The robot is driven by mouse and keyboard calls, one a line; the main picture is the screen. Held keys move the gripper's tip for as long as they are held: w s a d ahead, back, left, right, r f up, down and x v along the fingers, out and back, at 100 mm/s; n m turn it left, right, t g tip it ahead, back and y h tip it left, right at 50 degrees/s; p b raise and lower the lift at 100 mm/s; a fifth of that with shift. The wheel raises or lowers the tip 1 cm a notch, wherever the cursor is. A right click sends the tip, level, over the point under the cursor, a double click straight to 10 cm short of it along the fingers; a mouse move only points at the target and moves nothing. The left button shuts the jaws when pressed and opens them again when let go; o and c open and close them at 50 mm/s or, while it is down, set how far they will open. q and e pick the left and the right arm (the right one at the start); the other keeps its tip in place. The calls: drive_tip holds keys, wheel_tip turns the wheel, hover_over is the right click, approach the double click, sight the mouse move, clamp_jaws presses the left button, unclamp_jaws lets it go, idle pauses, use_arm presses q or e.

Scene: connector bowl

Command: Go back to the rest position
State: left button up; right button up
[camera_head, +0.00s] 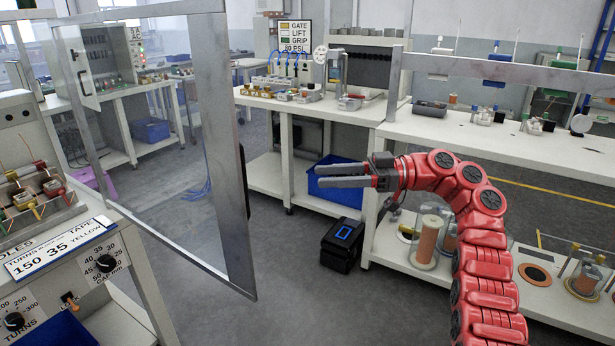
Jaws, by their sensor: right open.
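My right arm is red and comes in from the lower right. Its gripper (312,176) points left in the middle of the view. The two grey fingers are apart with nothing visible between them, so it is open and empty. It hangs in front of the workbenches, over the floor as seen from here, and touches nothing that I can see. My left arm and left gripper are not in view.
A framed clear panel (236,150) stands at the left. A control console (100,243) with knobs is at the lower left. A white bench (470,135) runs along the right. A black box (343,245) and a blue bin (345,190) sit low behind the gripper. Grey floor (300,300) is free in front.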

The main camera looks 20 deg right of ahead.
drive_tip(key=shift+d, duration=0.25)
